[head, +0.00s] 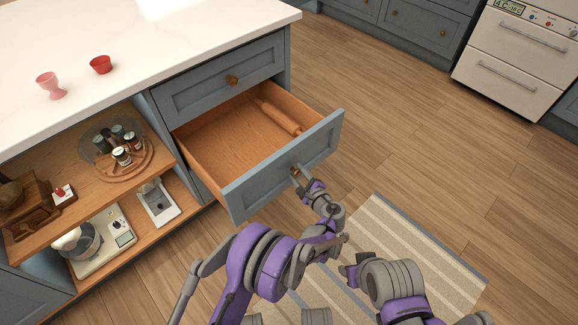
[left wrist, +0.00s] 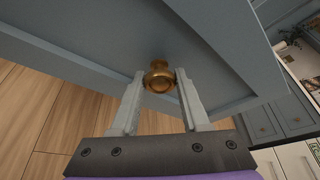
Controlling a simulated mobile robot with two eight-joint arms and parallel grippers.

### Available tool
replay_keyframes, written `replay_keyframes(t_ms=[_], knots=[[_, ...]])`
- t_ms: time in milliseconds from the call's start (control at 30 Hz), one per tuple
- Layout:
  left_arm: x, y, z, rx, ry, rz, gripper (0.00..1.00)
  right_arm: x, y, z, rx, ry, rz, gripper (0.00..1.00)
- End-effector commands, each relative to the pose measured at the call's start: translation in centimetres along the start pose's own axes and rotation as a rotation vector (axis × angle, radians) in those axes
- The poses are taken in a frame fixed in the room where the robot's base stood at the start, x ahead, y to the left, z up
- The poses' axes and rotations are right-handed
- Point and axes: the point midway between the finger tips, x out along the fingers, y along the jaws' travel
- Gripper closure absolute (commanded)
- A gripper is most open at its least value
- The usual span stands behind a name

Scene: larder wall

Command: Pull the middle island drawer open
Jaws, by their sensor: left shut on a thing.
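The middle island drawer (head: 285,165) stands well open in the head view, pulled out from the island below a closed top drawer (head: 222,82). Its front is blue-grey and its inside is bare wood, with a rolling pin (head: 280,117) lying along the far side. My left gripper (head: 297,176) is at the drawer front, shut on the brass knob. The left wrist view shows the knob (left wrist: 158,76) between the two fingers (left wrist: 159,95). My right gripper (head: 352,272) is low in the head view, away from the drawer; its fingers are not clear.
A striped rug (head: 420,245) lies on the wooden floor beside the drawer. Open shelves (head: 150,178) to the left hold jars, a scale and a mixer. The floor to the right is clear.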

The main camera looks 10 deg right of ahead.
Motion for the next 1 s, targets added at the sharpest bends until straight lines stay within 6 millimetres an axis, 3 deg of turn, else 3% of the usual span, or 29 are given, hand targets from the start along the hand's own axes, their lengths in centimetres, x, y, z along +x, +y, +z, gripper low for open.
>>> replay_keyframes(t_ms=[233, 700, 733, 867, 1000], knots=[[-1.5, 0.0, -0.7, 0.001, 0.001, -0.001, 1.00, 0.2, 0.0, 0.1, 0.000, -0.001, 0.000, 0.50], [-1.8, 0.0, -0.7, 0.001, 0.000, 0.000, 1.00, 0.2, 0.0, 0.1, 0.000, -0.001, 0.000, 0.50], [-1.8, 0.0, -0.7, 0.000, 0.000, 0.000, 0.51, 0.2, 0.0, 0.1, 0.000, -0.001, 0.000, 0.50], [-1.8, 0.0, -0.7, 0.000, 0.000, 0.000, 0.27, 0.2, 0.0, 0.1, 0.000, -0.001, 0.000, 0.50], [-1.8, 0.0, -0.7, 0.000, 0.000, 0.000, 0.24, 0.2, 0.0, 0.1, 0.000, -0.001, 0.000, 0.50]])
